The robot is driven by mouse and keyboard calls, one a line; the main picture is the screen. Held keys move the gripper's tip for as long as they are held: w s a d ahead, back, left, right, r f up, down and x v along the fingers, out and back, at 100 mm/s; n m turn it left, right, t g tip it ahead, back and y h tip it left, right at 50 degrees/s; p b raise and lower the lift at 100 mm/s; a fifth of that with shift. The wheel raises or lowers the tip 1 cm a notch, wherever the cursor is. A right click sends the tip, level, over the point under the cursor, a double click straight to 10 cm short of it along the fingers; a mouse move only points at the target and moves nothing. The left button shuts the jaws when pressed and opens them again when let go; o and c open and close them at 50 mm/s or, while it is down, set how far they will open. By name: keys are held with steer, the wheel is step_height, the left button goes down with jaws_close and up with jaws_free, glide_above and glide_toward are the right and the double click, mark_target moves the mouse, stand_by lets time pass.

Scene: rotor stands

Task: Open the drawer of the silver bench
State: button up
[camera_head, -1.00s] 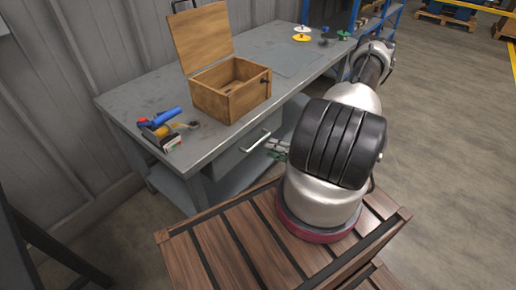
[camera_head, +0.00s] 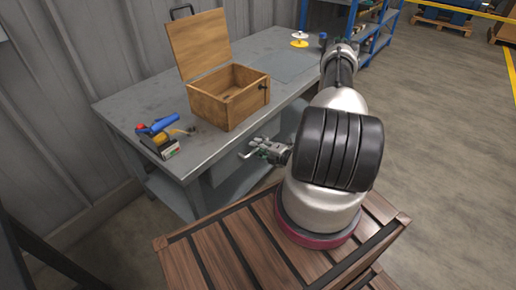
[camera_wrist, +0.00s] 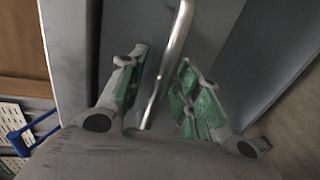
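The silver-grey bench (camera_head: 125,105) stands against the wall in the head view. Its drawer (camera_head: 223,166) sits under the top, and its front looks closed. The bar handle (camera_head: 247,155) shows at the drawer front. My gripper (camera_head: 258,148) is at the handle, coming from the right. In the wrist view, my gripper (camera_wrist: 160,85) is open, with green-padded fingers on either side of the metal handle (camera_wrist: 170,62). There are gaps between the handle and both pads. The drawer front (camera_wrist: 215,25) lies behind it.
An open wooden box (camera_head: 228,105) stands on the bench top, with a blue-handled tool (camera_head: 160,125) to its left. Yellow and white discs (camera_head: 299,40) stand at the back. A slatted wooden crate (camera_head: 225,245) is in front. Open floor (camera_head: 445,150) lies to the right.

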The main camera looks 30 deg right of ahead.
jaws_close()
